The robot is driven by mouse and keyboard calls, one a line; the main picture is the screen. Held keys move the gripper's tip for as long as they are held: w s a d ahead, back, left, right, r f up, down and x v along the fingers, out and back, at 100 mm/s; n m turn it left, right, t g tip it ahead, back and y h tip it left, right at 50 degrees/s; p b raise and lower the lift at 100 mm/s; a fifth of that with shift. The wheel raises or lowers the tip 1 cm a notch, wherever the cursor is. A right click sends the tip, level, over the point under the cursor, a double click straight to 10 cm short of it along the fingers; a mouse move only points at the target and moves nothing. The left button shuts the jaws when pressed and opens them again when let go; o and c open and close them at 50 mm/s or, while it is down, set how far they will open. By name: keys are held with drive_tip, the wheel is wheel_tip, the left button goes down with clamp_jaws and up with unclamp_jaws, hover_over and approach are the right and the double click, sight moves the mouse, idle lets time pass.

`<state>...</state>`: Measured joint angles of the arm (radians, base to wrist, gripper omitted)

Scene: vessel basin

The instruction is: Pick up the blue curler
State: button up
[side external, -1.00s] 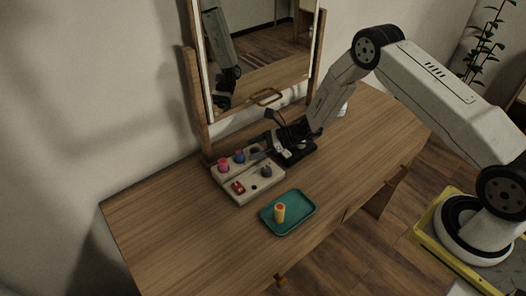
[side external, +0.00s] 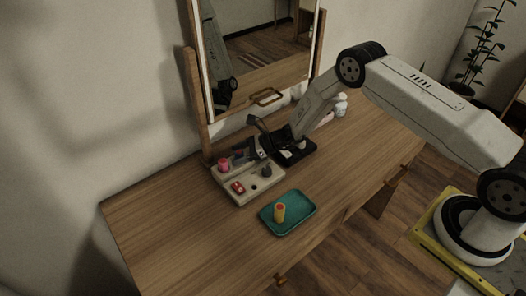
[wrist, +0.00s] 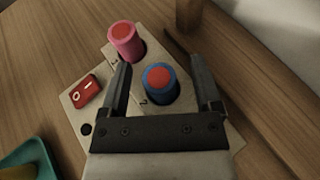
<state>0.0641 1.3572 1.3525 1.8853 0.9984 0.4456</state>
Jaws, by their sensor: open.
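The blue curler (wrist: 160,84) has a red end and stands upright on the beige holder (wrist: 80,103), by a mark that looks like a 2. In the wrist view it shows between the two fingers of my gripper (wrist: 160,64), with gaps on both sides. My gripper is open and holds nothing. In the side view my gripper (side external: 246,153) is over the back of the holder (side external: 244,199) and mostly hides the blue curler. Whether the fingertips are level with the curler is hard to tell.
A pink curler (wrist: 125,40) stands close beside the left finger. A red switch (wrist: 85,91) and a dark knob (side external: 266,171) are on the holder. The mirror frame (side external: 198,90) rises behind.

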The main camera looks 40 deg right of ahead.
drive_tip(key=shift+c, duration=0.2)
clamp_jaws()
drive_tip(key=shift+r, duration=0.1)
idle(0.4)
drive_tip(key=shift+r, duration=1.05)
drive_tip(key=s+d+r, duration=0.2)
drive_tip(key=s+r, duration=0.8)
drive_tip(key=s, duration=0.4)
drive_tip(key=shift+r, duration=0.35)
